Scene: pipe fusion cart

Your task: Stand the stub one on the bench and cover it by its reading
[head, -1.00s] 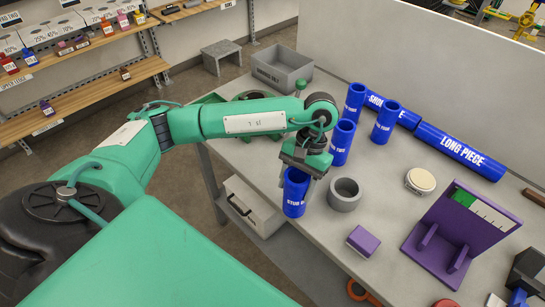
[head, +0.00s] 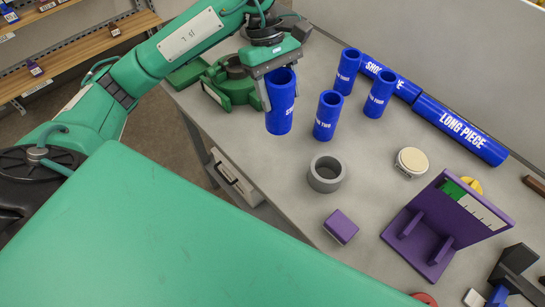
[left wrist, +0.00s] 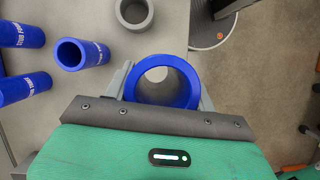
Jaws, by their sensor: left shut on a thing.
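My left gripper (head: 280,92) is shut on a blue open-ended stub (head: 279,112), one finger on each side of its upper part. The stub is upright and looks raised near the bench's left edge; its label is mostly hidden, with only an "S" start readable. In the left wrist view, the held stub (left wrist: 163,88) shows its open mouth between the fingers. Stub two (head: 328,117) stands to its right, and two more blue stubs (head: 347,71) (head: 379,94) stand farther back. The bench (head: 270,185) is grey. My right gripper is not in view.
A grey ring (head: 326,174), purple block (head: 341,227) and cream disc (head: 411,162) lie on the bench. A purple stand (head: 430,235) with a green and white strip is at right. The long piece (head: 460,130) lies behind. A green clamp (head: 229,88) is beside the gripper.

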